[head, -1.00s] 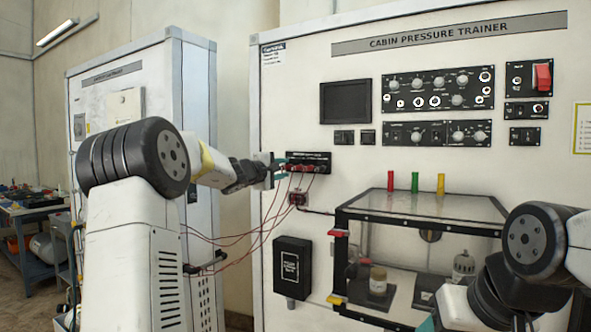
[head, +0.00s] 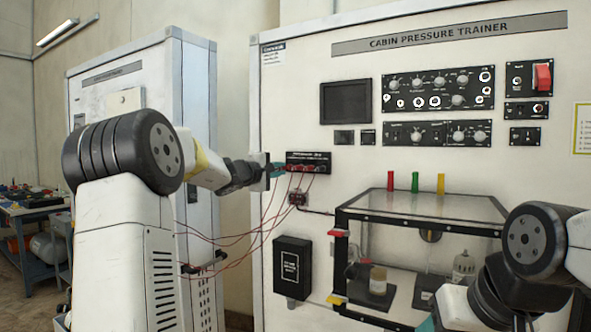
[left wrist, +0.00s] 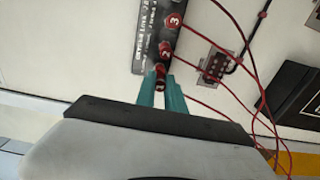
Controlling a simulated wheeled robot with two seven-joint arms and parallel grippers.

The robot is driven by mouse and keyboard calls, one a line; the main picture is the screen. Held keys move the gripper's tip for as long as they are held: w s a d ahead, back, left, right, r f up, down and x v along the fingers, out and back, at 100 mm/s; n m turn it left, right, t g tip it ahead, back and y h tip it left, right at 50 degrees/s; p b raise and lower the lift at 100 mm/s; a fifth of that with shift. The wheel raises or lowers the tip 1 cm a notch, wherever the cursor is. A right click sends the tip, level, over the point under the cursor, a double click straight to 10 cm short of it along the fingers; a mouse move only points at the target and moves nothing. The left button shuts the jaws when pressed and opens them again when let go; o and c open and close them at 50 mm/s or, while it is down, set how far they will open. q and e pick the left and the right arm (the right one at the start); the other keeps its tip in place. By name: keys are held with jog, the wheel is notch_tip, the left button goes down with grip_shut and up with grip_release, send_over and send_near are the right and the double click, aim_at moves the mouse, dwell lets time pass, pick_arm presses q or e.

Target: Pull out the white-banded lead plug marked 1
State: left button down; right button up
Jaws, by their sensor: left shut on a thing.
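The dark jack strip (head: 309,156) is on the white trainer panel and holds a row of red lead plugs. In the left wrist view, the plugs marked 2 (left wrist: 166,50) and 3 (left wrist: 174,20) sit in the strip. My left gripper (head: 278,170) is at the strip's left end. Its teal fingers, also in the left wrist view (left wrist: 161,90), are shut on a small dark red plug (left wrist: 160,84) with a pale band, below plug 2. Its number is hidden, and I cannot tell whether it is still seated. My right gripper is not in view.
Red leads (head: 262,232) hang in loops from the strip to the left cabinet (head: 196,110). A clear chamber (head: 420,207) stands to the right.

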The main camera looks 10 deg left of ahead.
pick_arm(q)
jog(key=shift+v, duration=1.5)
notch_tip(320, 180, down, 21)
jog(key=m+g+h, duration=0.2)
jog(key=g+h, duration=0.1)
jog(key=s+d+f+m+g, duration=0.15)
jog(key=s+f, duration=0.25)
jog(key=f, duration=0.6)
jog(key=s+d+f+m+g+h, duration=0.15)
jog(key=s+f, duration=0.35)
jog(key=f, duration=0.5)
jog(key=s+d+f+m+g+y, duration=0.1)
jog(key=s+f+g, duration=0.25)
jog(key=f, duration=0.65)
jog(key=w+a+f+n+y, duration=0.2)
jog(key=f, duration=1.4)
jog(key=w+a+f+n+g+y, duration=0.1)
jog(key=w+a+f+n+y, duration=0.1)
jog(key=f, duration=1.5)
jog(key=w+a+f+n+y, duration=0.2)
jog(key=f+y, duration=0.1)
jog(key=f, duration=1.3)
jog(key=shift+w+f, duration=0.2)
jog(key=shift+w, duration=0.05)
